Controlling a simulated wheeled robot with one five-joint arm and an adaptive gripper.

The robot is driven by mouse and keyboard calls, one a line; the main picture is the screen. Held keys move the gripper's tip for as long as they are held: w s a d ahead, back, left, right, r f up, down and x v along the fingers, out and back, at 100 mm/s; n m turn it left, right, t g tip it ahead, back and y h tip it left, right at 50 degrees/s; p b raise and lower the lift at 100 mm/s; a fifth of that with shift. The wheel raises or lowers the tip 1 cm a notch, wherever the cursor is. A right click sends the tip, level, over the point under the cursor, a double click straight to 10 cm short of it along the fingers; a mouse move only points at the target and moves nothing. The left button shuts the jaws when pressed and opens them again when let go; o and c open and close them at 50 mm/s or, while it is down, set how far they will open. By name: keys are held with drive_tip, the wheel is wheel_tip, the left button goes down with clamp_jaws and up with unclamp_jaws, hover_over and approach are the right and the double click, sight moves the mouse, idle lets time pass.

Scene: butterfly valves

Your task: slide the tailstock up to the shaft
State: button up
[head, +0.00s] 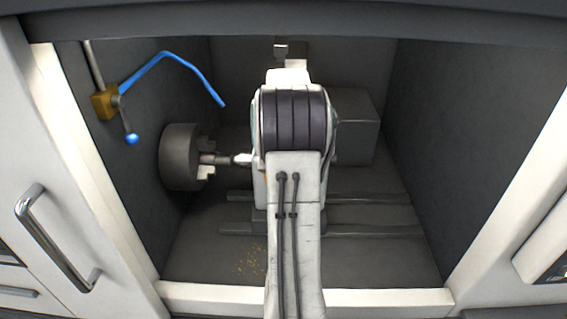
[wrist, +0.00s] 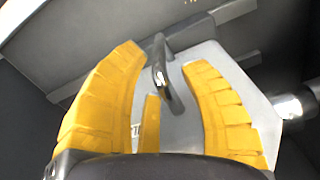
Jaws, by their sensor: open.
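The tailstock (wrist: 205,60) is a pale grey block with a dark metal handle (wrist: 160,70) on top. In the wrist view the handle stands between the yellow fingers of my gripper (wrist: 165,57), which are open with space on both sides. A shiny round piece (wrist: 290,106) sticks out at the block's right. In the head view my arm hides my gripper and most of the tailstock; its pointed tip (head: 242,159) shows just left of my arm. The shaft (head: 222,160) sits in the dark chuck (head: 180,157) and points at the tip. Whether they touch is unclear.
Two rails (head: 375,231) run across the machine floor. A grey box (head: 358,135) stands behind my arm at right. A blue bent hose (head: 177,57) hangs from an orange block (head: 104,102) at left. Dark walls and a pale front sill (head: 390,298) bound the bay.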

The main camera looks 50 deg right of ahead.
wheel_tip(320, 180, up, 8)
drive_tip(key=shift+r, duration=0.15)
idle(0.3)
idle(0.5)
